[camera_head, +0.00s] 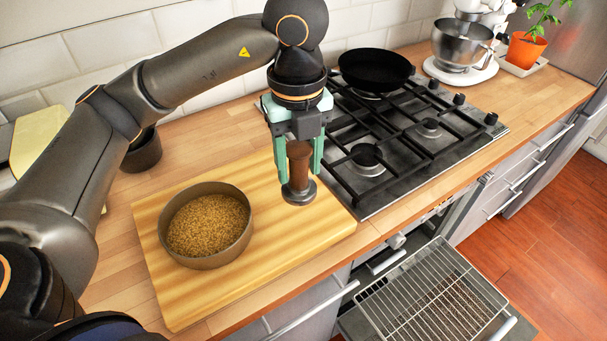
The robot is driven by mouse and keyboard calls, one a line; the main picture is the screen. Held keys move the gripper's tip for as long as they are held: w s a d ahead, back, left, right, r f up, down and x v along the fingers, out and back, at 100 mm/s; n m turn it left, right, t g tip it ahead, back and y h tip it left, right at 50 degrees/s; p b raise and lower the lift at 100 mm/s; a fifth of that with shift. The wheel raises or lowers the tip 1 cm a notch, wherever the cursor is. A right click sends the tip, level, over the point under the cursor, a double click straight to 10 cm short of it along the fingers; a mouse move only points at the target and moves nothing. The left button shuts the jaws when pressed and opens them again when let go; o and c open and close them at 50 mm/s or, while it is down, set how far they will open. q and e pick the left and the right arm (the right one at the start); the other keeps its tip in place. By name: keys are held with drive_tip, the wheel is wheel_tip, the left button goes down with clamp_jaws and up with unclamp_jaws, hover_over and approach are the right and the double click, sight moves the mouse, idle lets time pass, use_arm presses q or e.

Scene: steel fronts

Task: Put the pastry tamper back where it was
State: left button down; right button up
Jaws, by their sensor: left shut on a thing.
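The pastry tamper (299,170) is a brown, upright handle with a round grey metal foot. It is at the right part of the wooden cutting board (262,262). My left gripper (299,165), with green fingers, points down and is shut on the tamper's handle. The tamper's foot is at or just above the board; I cannot tell if it touches. A round pan of brown crumbs (208,225) sits on the board to the left of the tamper. My right gripper does not show.
The gas hob (405,137) with a black frying pan (376,70) is right of the board. A stand mixer (462,45) and a potted plant (527,48) stand behind. A wire rack (432,296) juts out below the counter front. A dark cup (142,152) stands behind the board.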

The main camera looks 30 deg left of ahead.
use_arm(q)
drive_tip(key=w+a+f, duration=0.1)
drive_tip(key=w+f, duration=0.1)
drive_tip(key=f, duration=0.1)
drive_tip(key=w+a+f, duration=0.1)
drive_tip(key=w+f, duration=0.1)
drive_tip(key=f, duration=0.1)
drive_tip(key=w+a+f, duration=0.1)
drive_tip(key=w+f, duration=0.1)
drive_tip(key=f, duration=0.1)
drive_tip(key=shift+f, duration=0.35)
drive_tip(key=shift+b, duration=0.3)
drive_tip(key=shift+f, duration=0.2)
drive_tip(key=shift+c, duration=1.5)
unclamp_jaws()
drive_tip(key=shift+r, duration=0.1)
